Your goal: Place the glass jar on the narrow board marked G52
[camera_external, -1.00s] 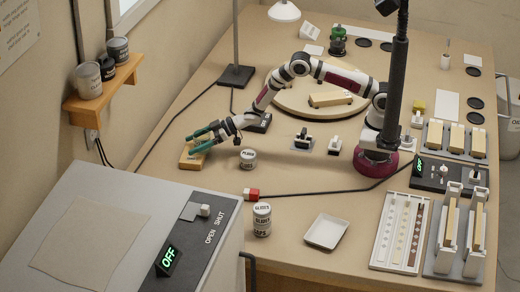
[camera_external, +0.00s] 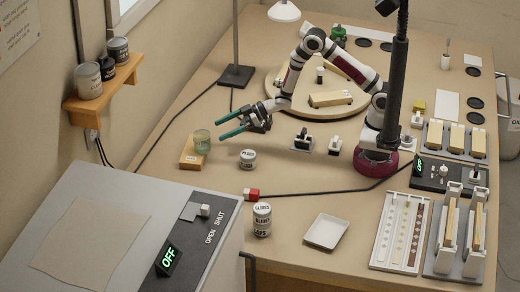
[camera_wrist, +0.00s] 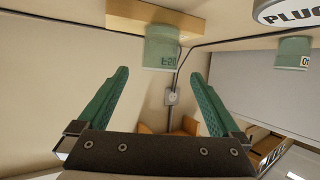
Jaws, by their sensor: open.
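The glass jar (camera_external: 201,141) is greenish and see-through. It stands upright on a narrow wooden board (camera_external: 189,160) left of the middle of the bench. The board's marking cannot be read. My gripper (camera_external: 218,130) is open with green fingers, to the right of the jar and apart from it. In the wrist view the open fingers (camera_wrist: 160,76) hold nothing and point towards the jar.
A round wooden turntable (camera_external: 350,110) is behind. A black cable crosses the bench.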

